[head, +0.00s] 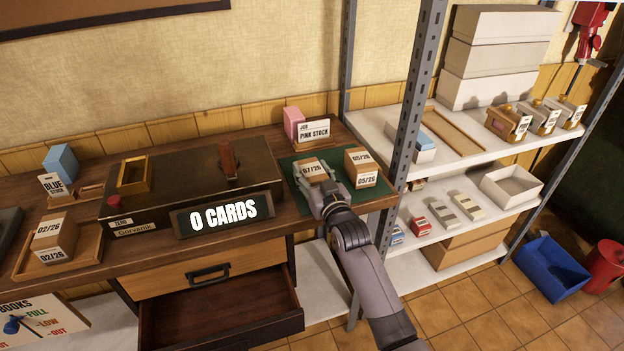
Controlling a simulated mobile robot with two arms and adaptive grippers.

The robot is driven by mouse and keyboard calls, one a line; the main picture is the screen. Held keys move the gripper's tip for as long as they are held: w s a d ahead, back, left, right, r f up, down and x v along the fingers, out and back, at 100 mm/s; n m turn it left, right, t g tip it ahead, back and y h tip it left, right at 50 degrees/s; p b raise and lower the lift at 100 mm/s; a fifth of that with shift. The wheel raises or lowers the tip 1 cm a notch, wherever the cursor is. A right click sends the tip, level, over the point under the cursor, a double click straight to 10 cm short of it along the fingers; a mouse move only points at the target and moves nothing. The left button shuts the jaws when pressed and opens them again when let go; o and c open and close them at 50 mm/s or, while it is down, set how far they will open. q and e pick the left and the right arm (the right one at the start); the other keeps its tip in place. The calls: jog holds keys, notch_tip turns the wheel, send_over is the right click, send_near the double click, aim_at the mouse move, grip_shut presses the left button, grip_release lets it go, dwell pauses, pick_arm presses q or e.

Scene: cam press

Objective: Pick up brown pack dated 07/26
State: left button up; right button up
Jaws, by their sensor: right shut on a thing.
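The brown pack dated 07/26 (311,169) is on or just above the green mat (290,181) at the right end of the desk. My right gripper (322,190) is shut on this pack from the front, and its fingers hide the pack's lower part. I cannot tell whether the pack touches the mat. Another brown pack, dated 05/26 (360,165), stands just to its right on the mat. A third brown pack, dated 02/26 (54,240), sits in a wooden tray at the left. My left gripper is not in view.
A pink stock block (294,122) and its sign (314,130) stand behind the mat. The press, with a "0 CARDS" display (223,215), is to the left. A grey shelf post (408,100) rises right of the mat. An open drawer (220,310) juts out below.

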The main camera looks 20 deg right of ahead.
jog(key=c, duration=0.7)
jog(key=shift+r, duration=0.15)
